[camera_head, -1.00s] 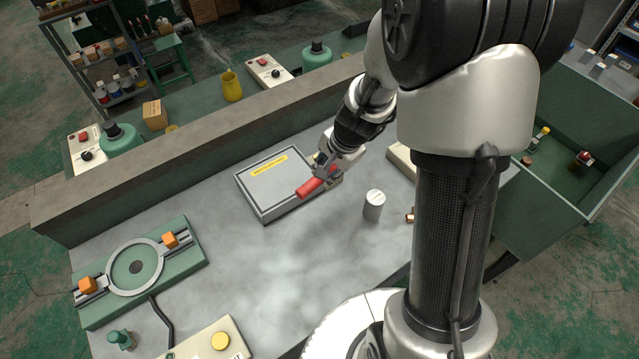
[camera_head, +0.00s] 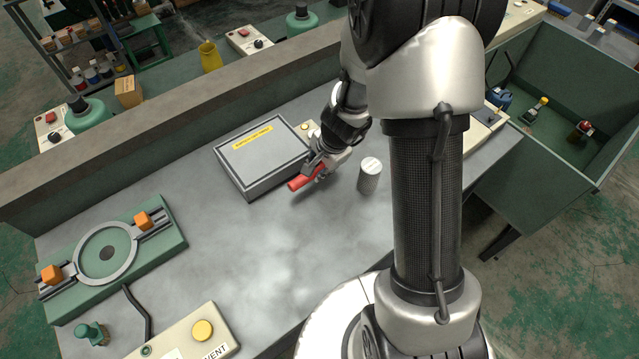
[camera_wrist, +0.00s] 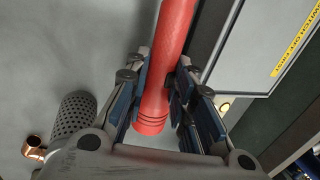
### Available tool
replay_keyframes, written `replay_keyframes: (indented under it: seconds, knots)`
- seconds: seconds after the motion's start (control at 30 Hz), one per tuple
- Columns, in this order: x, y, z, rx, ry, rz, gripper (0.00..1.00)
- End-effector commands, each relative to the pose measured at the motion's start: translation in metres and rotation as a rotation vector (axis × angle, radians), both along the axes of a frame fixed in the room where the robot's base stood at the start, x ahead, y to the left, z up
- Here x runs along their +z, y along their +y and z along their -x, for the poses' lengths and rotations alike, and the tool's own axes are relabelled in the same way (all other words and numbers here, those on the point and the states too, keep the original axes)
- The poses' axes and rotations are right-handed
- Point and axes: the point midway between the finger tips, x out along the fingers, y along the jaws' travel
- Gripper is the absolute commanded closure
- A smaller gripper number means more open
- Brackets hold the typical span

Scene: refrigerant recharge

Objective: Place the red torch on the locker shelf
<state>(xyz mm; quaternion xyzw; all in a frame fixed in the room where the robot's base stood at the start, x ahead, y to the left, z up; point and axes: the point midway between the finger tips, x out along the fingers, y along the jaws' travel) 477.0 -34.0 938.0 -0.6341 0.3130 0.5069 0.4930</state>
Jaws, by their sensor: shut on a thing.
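The red torch (camera_head: 298,183) is in my gripper (camera_head: 318,168). In the head view it is held beside the front right corner of a grey box, above the grey bench. In the wrist view the torch (camera_wrist: 168,50) runs up between the blue-padded fingers of my gripper (camera_wrist: 165,85), which are shut on it. Its ridged end points toward the wrist and its far end is out of that view. I cannot tell which thing in view, if any, is the locker shelf.
The grey box (camera_head: 268,172) with a yellow label stands close by. A perforated grey cylinder (camera_head: 370,178) stands right of my gripper. A green open-topped bin (camera_head: 545,160) holding several items is at the right. A green clamp fixture (camera_head: 165,225) is at the left. The bench's middle front is clear.

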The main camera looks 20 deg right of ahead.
Motion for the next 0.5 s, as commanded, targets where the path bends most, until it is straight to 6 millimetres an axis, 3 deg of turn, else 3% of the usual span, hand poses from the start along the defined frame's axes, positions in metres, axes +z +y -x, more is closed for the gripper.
replay_keyframes:
  seconds: [0.17,0.5]
  knots:
    - [-0.009,0.000,-0.001,0.000,-0.002,0.000,1.00]
    - [-0.049,0.000,-0.001,0.001,-0.001,0.000,1.00]
